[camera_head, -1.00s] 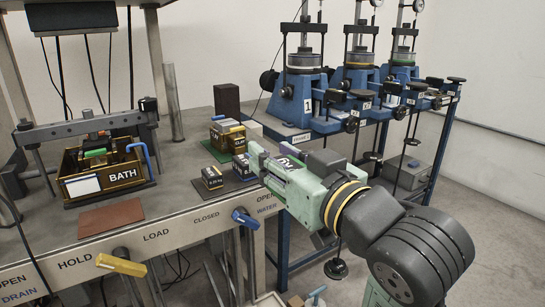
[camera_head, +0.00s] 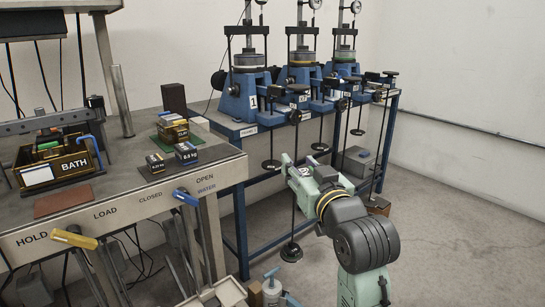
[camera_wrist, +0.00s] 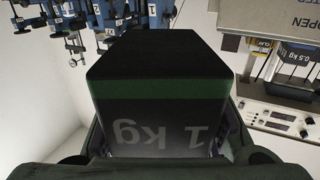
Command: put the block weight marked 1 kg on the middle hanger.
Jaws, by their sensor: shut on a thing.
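My gripper (camera_head: 290,167) is shut on the 1 kg block (camera_wrist: 150,105), a dark block with a green band; its marking appears upside down in the wrist view. In the head view the gripper is in front of the blue lever frames, clear of the bench, and the block is hard to make out. Several thin rods with discs hang from the lever frames. The middle frame (camera_head: 304,75) has a rod with a small disc (camera_head: 320,146) above my gripper. A longer rod with a low disc (camera_head: 291,252) hangs left of my arm. My arm hides part of the middle area.
Floor at right is clear.

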